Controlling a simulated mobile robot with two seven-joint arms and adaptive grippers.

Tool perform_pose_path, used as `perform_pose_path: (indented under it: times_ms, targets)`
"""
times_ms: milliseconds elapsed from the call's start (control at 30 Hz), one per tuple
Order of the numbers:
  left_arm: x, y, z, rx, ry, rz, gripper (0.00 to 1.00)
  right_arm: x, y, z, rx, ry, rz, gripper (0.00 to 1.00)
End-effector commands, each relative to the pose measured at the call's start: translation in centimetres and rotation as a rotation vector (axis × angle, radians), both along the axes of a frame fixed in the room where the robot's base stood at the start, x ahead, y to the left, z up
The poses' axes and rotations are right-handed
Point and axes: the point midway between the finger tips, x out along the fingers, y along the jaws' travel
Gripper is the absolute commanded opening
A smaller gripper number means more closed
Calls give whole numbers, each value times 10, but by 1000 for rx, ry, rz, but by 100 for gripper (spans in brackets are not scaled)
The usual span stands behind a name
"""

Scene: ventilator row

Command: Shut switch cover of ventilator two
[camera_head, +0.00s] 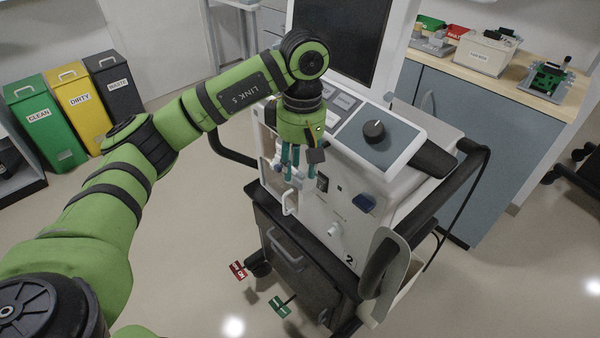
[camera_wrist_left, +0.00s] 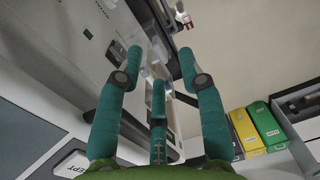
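Ventilator two (camera_head: 310,235) is a white machine with a screen and a "2" on its front. A dark rocker switch (camera_head: 322,183) sits on its front panel. Left of it are a recess and a pale upright handle-like part (camera_head: 290,203); I cannot tell which piece is the switch cover, or whether it is open. My left gripper (camera_head: 292,170) points down just in front of the panel, left of the switch. In the left wrist view its teal fingers (camera_wrist_left: 160,62) are spread, with nothing visibly held. Contact with the panel is unclear. My right gripper is not in view.
A black side rail (camera_head: 465,185) curves along the ventilator's right side. Bins (camera_head: 75,105) stand at left; a counter (camera_head: 475,75) is behind.

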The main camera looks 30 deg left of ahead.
Motion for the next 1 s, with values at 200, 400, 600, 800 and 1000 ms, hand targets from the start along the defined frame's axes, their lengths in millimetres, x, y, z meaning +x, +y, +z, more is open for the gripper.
perform_pose_path:
  times_ms: [200, 400, 600, 800, 1000]
  targets:
    - [-1, 0, -26, -1, 1, -1, 39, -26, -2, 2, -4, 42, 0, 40]
    - [-2, 0, -32, -2, 0, -1, 39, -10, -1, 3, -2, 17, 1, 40]
    - [-2, 0, -32, -2, 0, -1, 23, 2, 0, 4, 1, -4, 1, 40]
    - [-2, 0, -32, -2, 0, -1, 0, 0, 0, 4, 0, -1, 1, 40]
    - [-2, 0, -33, -3, -3, -1, 0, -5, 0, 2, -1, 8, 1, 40]
